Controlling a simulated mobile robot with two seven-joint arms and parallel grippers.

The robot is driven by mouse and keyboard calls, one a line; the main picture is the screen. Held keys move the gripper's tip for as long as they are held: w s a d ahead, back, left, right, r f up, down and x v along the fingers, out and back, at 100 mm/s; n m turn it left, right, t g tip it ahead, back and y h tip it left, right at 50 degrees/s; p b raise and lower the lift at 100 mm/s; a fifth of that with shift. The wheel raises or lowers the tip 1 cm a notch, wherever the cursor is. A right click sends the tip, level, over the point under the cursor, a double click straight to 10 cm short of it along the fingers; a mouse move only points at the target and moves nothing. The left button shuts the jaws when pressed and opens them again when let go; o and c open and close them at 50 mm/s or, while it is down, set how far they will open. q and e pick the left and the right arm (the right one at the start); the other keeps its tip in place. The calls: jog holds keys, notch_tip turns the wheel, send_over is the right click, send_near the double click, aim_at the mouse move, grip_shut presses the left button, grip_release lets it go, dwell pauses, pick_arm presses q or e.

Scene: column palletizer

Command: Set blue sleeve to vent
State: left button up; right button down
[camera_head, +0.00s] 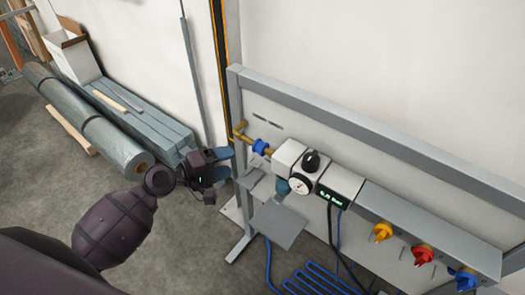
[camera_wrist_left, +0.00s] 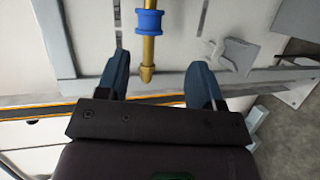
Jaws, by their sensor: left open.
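The blue sleeve (camera_head: 260,146) sits around a brass pipe (camera_head: 243,132) at the left end of a panel-mounted air unit. In the left wrist view the blue sleeve (camera_wrist_left: 148,22) is at the top middle, with the brass pipe (camera_wrist_left: 148,52) running down from it to a pointed end. My left gripper (camera_head: 223,163) is open and empty, just left of and below the sleeve, apart from it. In the wrist view its two blue fingers (camera_wrist_left: 160,68) stand on either side of the pipe's end, short of the sleeve. My right gripper is not in view.
The unit has a gauge (camera_head: 301,184), a black knob (camera_head: 311,161) and a display (camera_head: 332,197). Yellow (camera_head: 381,232), red (camera_head: 422,255) and blue (camera_head: 466,279) knobs are at right. A grey bracket (camera_wrist_left: 231,54) juts out beside the pipe. A roll (camera_head: 85,118) lies at left.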

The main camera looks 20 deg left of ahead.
aim_at(246, 142)
pick_arm(q)
jog(key=shift+n+h, duration=0.3)
jog(key=shift+h, duration=0.1)
jog(key=x, duration=0.6)
jog(key=r+x, duration=0.1)
jog(key=x, duration=0.2)
jog(key=shift+w+d, duration=0.15)
jog(key=shift+w, duration=0.3)
jog(key=shift+x, duration=0.8)
jog(key=shift+f, duration=0.1)
jog(key=c, duration=1.1)
jog(key=a+b, duration=0.1)
jog(key=a, duration=0.1)
jog(key=w+a+b, duration=0.1)
jog(key=a, duration=0.1)
jog(key=shift+w+f, duration=0.15)
jog(key=shift+f, duration=0.05)
jog(key=shift+r, duration=0.25)
